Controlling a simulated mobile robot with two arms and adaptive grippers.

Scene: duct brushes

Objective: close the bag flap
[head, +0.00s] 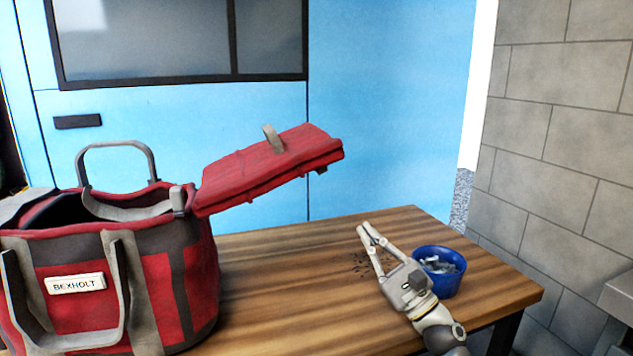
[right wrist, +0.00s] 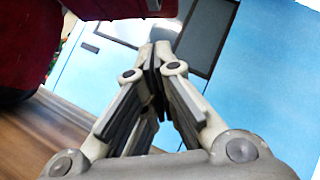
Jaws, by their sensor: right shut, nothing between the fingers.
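The red and grey bag (head: 178,270) with a BEXHOLT label stands upright on the left of the table. Its red flap (head: 262,172) is open and sticks out to the right and up from the bag's rim, with a small grey tab (head: 272,138) on top. In the right wrist view the flap (right wrist: 120,8) shows at the top, and the bag (right wrist: 25,45) at the upper left. My right gripper (head: 364,232) is shut and empty, low over the table, to the right of and below the flap, apart from it. My left gripper is not in view.
A blue bowl (head: 440,284) with grey bits in it stands beside my right gripper at the table's right. Dark crumbs lie on the wooden table (head: 290,290) left of the gripper. A blue van-like panel stands behind and a block wall (head: 560,130) at right.

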